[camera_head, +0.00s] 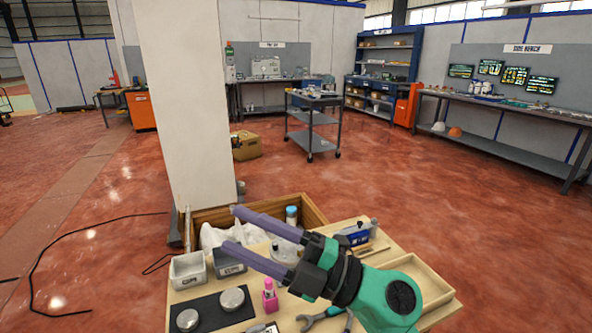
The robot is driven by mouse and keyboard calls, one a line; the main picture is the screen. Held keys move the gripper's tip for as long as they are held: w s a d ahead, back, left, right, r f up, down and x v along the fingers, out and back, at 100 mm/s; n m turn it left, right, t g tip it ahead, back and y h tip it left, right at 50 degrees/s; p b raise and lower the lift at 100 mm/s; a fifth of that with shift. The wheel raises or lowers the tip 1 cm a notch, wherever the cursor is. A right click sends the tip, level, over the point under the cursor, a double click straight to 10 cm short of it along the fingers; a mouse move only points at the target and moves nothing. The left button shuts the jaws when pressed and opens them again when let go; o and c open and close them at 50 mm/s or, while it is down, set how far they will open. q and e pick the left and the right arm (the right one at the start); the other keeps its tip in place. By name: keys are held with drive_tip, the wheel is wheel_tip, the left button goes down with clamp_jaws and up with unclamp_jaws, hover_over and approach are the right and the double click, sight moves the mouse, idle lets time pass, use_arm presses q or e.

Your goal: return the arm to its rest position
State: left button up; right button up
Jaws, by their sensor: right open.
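My right gripper (231,229) comes in from the lower right on a green and black arm. Its two purple fingers are apart, with nothing between them. It hangs over the wooden work table (180,296), pointing to the left. A pink dispenser bottle (270,296) stands upright on the table, below the fingers and apart from them. Two round metal lids (232,298) lie on a dark mat (210,313) at the front left. My left gripper is not in view.
Small bins (188,270) stand left of the fingers. A wooden crate (314,209) with a white bag is behind. Pliers (322,316) lie at the front and a shallow wooden tray (432,282) at the right. A white pillar (190,100) rises behind the table.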

drive_tip(key=w+d+m+t+h, duration=0.4)
drive_tip(key=d+m+t+h, duration=0.1)
drive_tip(key=d+m+t, duration=0.25)
drive_tip(key=w+d+m+t+h, duration=0.5)
drive_tip(key=d+m+t, duration=0.15)
drive_tip(key=m, duration=0.25)
drive_tip(key=d+f+m+g+h, duration=0.2)
drive_tip(key=d+f+m+h, duration=0.4)
drive_tip(key=f, duration=0.3)
drive_tip(key=d+f+m+g+h, duration=0.3)
drive_tip(key=d+f+m+h, duration=0.25)
drive_tip(key=d+f, duration=0.3)
drive_tip(key=s+d+f+g, duration=0.1)
drive_tip(key=s+f+g, duration=1)
drive_tip(key=s+f, duration=0.85)
wheel_tip(320, 180, down, 23)
drive_tip(key=s+g, duration=0.2)
drive_tip(key=s+d+f+g, duration=0.1)
drive_tip(key=s+d+f, duration=0.2)
drive_tip(key=s+f, duration=1.1)
drive_tip(key=shift+s+f+n+y+p, duration=0.3)
drive_tip(key=shift+s+y, duration=0.05)
drive_tip(key=shift+s, duration=0.9)
